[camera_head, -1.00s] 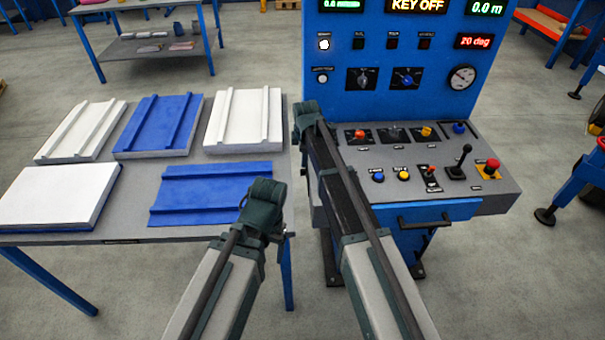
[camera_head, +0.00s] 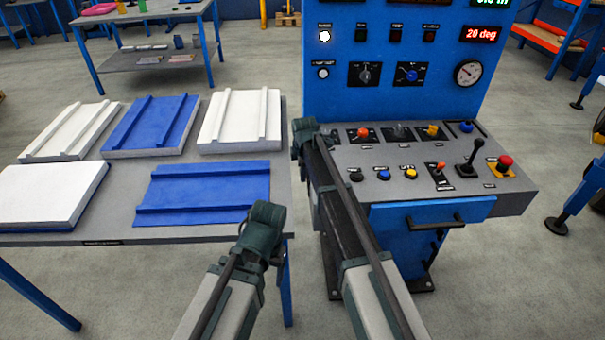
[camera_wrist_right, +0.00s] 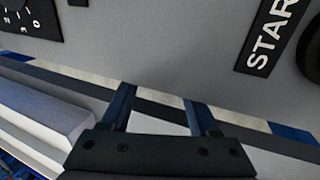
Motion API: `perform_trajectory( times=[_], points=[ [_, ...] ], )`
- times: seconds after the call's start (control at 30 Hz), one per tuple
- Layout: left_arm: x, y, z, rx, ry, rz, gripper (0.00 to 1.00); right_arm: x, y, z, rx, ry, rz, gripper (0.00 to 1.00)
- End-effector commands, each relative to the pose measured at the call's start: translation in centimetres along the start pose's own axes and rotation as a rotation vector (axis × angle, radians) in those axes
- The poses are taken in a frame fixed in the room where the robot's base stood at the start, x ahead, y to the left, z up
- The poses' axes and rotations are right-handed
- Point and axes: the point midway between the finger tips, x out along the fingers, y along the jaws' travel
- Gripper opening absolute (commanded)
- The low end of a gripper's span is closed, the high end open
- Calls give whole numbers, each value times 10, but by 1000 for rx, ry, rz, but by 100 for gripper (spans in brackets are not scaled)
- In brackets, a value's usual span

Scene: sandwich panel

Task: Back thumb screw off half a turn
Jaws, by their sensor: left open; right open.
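The blue control console (camera_head: 400,212) stands ahead, with a sloped grey deck of knobs, buttons and levers. I cannot tell which part is the thumb screw. An orange knob (camera_head: 362,133), a yellow knob (camera_head: 432,131) and a blue knob (camera_head: 467,127) sit along the deck's back row. My right gripper (camera_head: 303,138) is at the deck's left edge, its tips hard to see. In the right wrist view its two fingers (camera_wrist_right: 160,108) are apart with nothing between them, close to a grey surface with a START label (camera_wrist_right: 273,35). My left gripper (camera_head: 264,228) is open and empty by the table's front right corner.
A table (camera_head: 122,187) on the left carries white and blue panels. A joystick (camera_head: 466,158) and a red mushroom button (camera_head: 505,163) stand on the deck's right. A drawer-like handle (camera_head: 430,222) juts from the console front. The floor between table and console is clear.

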Motion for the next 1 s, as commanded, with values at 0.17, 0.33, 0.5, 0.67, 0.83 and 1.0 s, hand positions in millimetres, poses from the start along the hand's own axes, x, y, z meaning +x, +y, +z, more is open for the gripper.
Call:
perform_trajectory(
  times=[0.17, 0.33, 0.5, 0.67, 0.83, 1.0],
  points=[
    [-1, 0, 0, 0, 0, 0, 76, -1, 0, 0, 0, 0, 0, 58],
    [-1, 0, 0, 0, 0, 0, 76, -1, 0, 0, 0, 0, 0, 27],
    [-1, 0, 0, 0, 0, 0, 76, -1, 0, 0, 0, 0, 0, 0],
    [-1, 0, 0, 0, 0, 0, 76, -1, 0, 0, 0, 0, 0, 0],
    [-3, 0, 0, 0, 0, 0, 76, -1, 2, 0, 0, 0, -23, 0],
    [-8, -1, 0, 0, 0, 0, 76, 0, 7, 0, 1, 2, -104, 0]
  ],
)
